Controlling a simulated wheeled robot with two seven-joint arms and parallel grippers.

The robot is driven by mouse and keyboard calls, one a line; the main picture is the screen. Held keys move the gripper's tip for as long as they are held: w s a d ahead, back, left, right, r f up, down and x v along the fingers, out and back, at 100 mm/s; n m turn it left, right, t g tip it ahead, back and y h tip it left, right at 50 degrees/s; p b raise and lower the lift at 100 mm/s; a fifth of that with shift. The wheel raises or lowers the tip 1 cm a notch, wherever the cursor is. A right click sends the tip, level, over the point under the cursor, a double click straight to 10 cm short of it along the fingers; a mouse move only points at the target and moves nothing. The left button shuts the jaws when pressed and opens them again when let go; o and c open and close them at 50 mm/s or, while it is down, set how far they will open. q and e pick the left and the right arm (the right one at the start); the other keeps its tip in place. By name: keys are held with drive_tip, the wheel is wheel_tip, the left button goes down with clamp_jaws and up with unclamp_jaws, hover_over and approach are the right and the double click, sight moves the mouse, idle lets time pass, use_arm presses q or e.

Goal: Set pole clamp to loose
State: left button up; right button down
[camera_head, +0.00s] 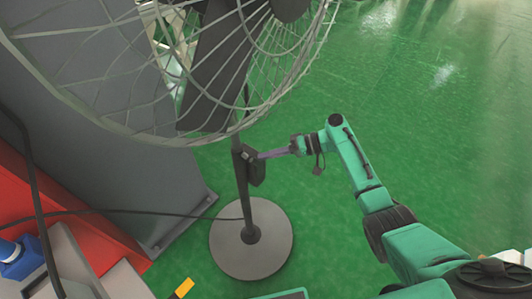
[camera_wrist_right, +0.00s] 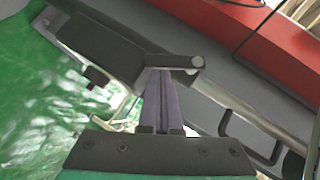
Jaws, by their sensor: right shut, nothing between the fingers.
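A large fan with a wire cage (camera_head: 215,75) stands on a dark pole (camera_head: 241,190) with a round grey base (camera_head: 268,238). The dark pole clamp (camera_head: 257,172) sits on the pole just below the cage. My right gripper (camera_head: 262,155) reaches in from the right at the clamp's height, its tips at the clamp. In the right wrist view, the shut, empty fingers (camera_wrist_right: 162,72) meet a dark lever (camera_wrist_right: 172,61) with a round silver end. Whether they press on it or only overlap it, I cannot tell. My left gripper is not in view.
A grey panel (camera_head: 75,120) and a red block (camera_head: 45,200) stand left of the fan. A black cable (camera_head: 140,212) crosses to the pole. A blue object (camera_head: 20,258) lies at lower left. The green floor (camera_head: 420,110) is clear at upper right.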

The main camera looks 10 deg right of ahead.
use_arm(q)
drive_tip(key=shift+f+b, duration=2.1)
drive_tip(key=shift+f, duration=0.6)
use_arm(e)
drive_tip(key=shift+s+a+f+m+g+y, duration=0.15)
drive_tip(key=shift+f+m+y, duration=0.25)
drive_tip(key=shift+m+y, duration=0.4)
drive_tip(key=shift+s+a+f+m+g+y, duration=0.15)
drive_tip(key=shift+f+m+y, duration=0.2)
drive_tip(key=shift+m+y, duration=0.45)
drive_tip(key=shift+r, duration=0.1)
